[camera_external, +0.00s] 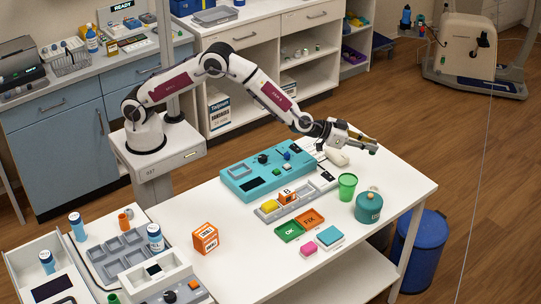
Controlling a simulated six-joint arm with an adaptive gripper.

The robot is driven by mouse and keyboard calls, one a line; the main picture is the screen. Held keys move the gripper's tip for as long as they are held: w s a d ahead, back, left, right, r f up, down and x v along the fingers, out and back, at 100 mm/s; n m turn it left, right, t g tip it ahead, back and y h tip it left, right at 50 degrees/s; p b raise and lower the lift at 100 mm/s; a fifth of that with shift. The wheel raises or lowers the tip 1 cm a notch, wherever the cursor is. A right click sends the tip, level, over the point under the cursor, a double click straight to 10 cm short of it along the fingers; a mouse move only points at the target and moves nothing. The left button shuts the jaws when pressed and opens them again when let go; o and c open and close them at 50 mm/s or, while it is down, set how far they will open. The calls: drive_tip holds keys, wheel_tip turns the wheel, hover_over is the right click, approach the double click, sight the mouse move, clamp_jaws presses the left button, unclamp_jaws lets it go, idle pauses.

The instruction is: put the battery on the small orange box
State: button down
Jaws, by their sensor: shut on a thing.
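My gripper (371,145) is stretched out over the far right part of the white table, above its surface. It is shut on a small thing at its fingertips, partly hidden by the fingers. This thing may be the battery, but it is too small to tell, and I make out no battery elsewhere. An orange box with white and dark print (205,238) stands upright on the table's left part, far from my gripper. A smaller orange block marked B (286,196) sits at the grey tray in the middle. I cannot tell which is the small orange box.
A teal panel with knobs (267,174) lies behind the grey tray (268,215). A green cup (347,187) and teal kettle-like pot (368,206) stand at the right. The table's front is mostly clear.

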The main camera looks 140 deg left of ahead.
drive_tip(key=w+d+r+m+t+h, duration=0.1)
drive_tip(key=w+d, duration=0.3)
drive_tip(key=d, duration=0.2)
drive_tip(key=w+d+r+m+t, duration=0.1)
drive_tip(key=w+d, duration=0.3)
drive_tip(key=d, duration=0.3)
drive_tip(key=w+d+r+m+t+h, duration=0.1)
drive_tip(key=w+d+r+m+h, duration=0.1)
drive_tip(key=d, duration=1.5)
drive_tip(key=w+d+r+m+t+h, duration=0.1)
drive_tip(key=w+d+m+t+h, duration=0.15)
drive_tip(key=d, duration=1.45)
drive_tip(key=s+d, duration=0.6)
drive_tip(key=d, duration=0.5)
drive_tip(key=s+d, duration=0.5)
drive_tip(key=d, duration=0.5)
drive_tip(key=s+a+f+n+g+y, duration=0.1)
drive_tip(key=s+a, duration=0.3)
drive_tip(key=s, duration=0.7)
drive_tip(key=shift+s+a+f+n+y, duration=0.15)
drive_tip(key=shift+a+f+n+y, duration=0.05)
drive_tip(key=shift+a+n+y, duration=0.15)
drive_tip(key=shift+g, duration=0.25)
